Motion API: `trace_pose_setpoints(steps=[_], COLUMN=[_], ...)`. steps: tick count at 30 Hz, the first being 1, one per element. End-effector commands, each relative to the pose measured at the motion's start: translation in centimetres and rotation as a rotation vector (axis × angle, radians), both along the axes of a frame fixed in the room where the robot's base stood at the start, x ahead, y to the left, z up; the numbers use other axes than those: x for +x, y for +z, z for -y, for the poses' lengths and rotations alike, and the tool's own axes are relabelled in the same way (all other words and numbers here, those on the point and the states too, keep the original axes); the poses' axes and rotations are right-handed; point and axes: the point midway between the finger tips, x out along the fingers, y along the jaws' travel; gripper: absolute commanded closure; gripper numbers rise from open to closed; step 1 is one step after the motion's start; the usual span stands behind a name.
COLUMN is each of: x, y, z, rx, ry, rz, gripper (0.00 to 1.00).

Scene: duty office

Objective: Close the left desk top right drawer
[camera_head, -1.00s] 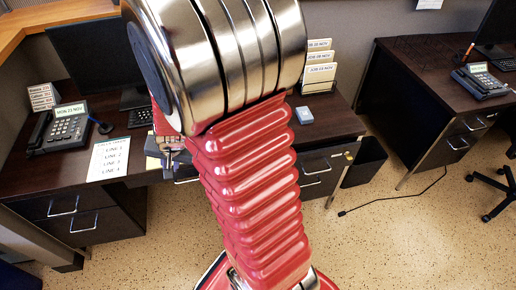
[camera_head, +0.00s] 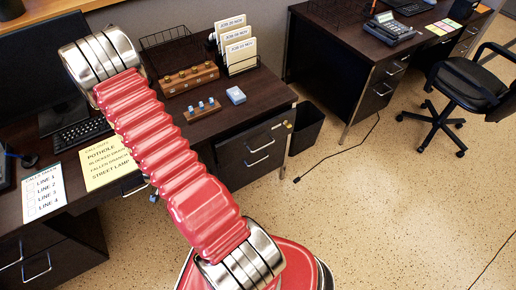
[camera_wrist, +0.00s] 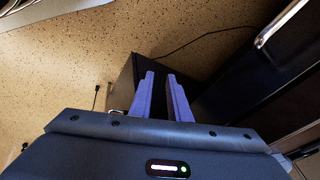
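The left desk (camera_head: 262,88) has a dark top right drawer (camera_head: 243,147) with a silver handle, above a second handled drawer (camera_head: 240,173). I cannot tell from this angle how far the top drawer stands out. My gripper (camera_wrist: 161,82) shows two purple fingers in the wrist view, parted with nothing between them. A dark drawer front with a silver handle (camera_wrist: 281,22) is to their right, apart from them; I cannot tell which drawer it is. In the head view my red arm hides most of the gripper.
A black bin (camera_head: 306,128) stands right of the left desk. A cable lies on the speckled floor (camera_head: 345,200). A second desk (camera_head: 345,60) and a black chair (camera_head: 468,85) are at right. Card holders, stamps and papers lie on the left desk.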

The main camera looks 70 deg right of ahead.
Motion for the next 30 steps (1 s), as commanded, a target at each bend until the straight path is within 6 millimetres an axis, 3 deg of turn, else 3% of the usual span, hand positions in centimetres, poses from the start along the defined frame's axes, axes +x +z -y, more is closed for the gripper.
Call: trace_pose_setpoints(steps=[1, 6, 11, 16, 21, 30], x=[-1.4, -5.7, -10.3, -14.1, -17.5, -20.6], y=[-1.5, -4.9, -6.5, -5.5, -3.0, 0.8], z=[0.6, 3.4, 6.8, 10.1, 12.5, 13.7], rx=[-0.012, -0.104, -0.266, -0.484, -0.719, -0.98], ry=[-0.049, -0.238, -0.453, -0.65, -0.802, -0.905], rz=[-0.014, -0.031, -0.015, 0.049, 0.138, 0.25], gripper=[0.84, 0.84, 0.84, 0.84, 0.84, 0.84])
